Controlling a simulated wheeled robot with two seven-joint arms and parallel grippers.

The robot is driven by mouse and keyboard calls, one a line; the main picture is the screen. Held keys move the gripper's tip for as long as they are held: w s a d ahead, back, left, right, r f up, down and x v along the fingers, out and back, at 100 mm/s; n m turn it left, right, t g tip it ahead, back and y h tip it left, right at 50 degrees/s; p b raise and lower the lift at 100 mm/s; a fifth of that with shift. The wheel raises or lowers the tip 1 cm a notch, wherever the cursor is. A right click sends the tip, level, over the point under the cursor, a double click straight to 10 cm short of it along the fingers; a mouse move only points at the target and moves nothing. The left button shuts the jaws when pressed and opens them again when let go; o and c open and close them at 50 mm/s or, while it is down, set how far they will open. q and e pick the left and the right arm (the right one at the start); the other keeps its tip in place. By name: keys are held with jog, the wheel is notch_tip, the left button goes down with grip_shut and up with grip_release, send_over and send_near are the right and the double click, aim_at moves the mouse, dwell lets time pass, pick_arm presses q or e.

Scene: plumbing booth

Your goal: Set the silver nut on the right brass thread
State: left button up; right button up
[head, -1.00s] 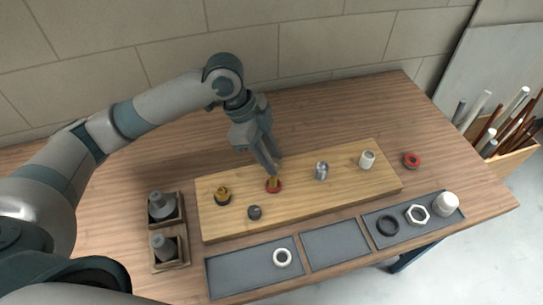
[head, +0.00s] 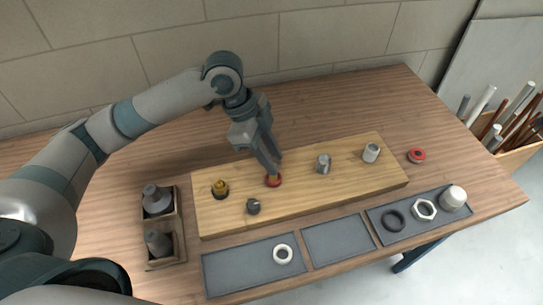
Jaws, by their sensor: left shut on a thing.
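The silver nut (head: 425,209), a pale hexagonal ring, lies in the right-hand grey tray. The right brass thread stands on the wooden board, mostly hidden by my left gripper, with a red ring (head: 274,182) around its base. My left gripper (head: 274,175) points down over this thread, with its fingers shut at the red ring. The fingers hide how they grip it. The left brass thread (head: 220,186) stands on the board with a dark ring around its base. My right gripper is not in view.
The board (head: 300,200) also bears a dark stub (head: 253,206), a grey metal stub (head: 323,164) and a white stub (head: 371,152). A black ring (head: 393,220) and white cap (head: 453,198) flank the nut. A white ring (head: 283,254) lies in the left tray. Another red ring (head: 417,156) lies right of the board.

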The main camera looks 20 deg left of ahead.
pick_arm(q)
jog(key=shift+f, duration=0.25)
jog(key=shift+f+b, duration=0.4)
jog(key=shift+f, duration=0.9)
jog(key=shift+f, duration=0.1)
jog(key=shift+m+g+p, duration=0.5)
jog(key=shift+m, duration=0.7)
jog(key=shift+m, duration=0.5)
jog(key=shift+m+g+p, duration=0.4)
jog(key=shift+m, duration=0.2)
jog(key=shift+f+m, duration=0.15)
jog(key=shift+m, duration=0.35)
